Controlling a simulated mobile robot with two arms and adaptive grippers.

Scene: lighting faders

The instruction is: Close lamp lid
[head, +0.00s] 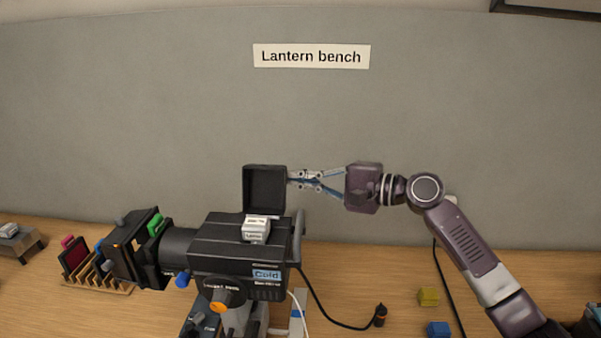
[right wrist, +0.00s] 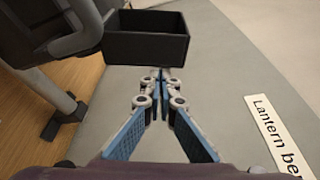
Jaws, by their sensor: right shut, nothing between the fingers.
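A black stage lantern (head: 215,245) stands on the bench with a blue "Cold" label on its side. Its lamp lid (head: 265,190) is raised upright above the housing, its hollow inner side facing me. A small pale lamp block (head: 256,229) sits at the opening below the lid. My right gripper (head: 291,178) is shut and empty, its fingertips at the lid's right edge; I cannot tell if they touch. In the right wrist view the lid (right wrist: 147,48) is just beyond the closed fingertips (right wrist: 161,72). My left gripper is not in view.
A wooden rack (head: 95,280) with coloured filter frames stands left of the lantern. A yellow block (head: 428,297) and a blue block (head: 438,329) lie at the right. A black cable ends in a plug (head: 380,315). A grey wall with a "Lantern bench" sign (head: 311,56) stands behind.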

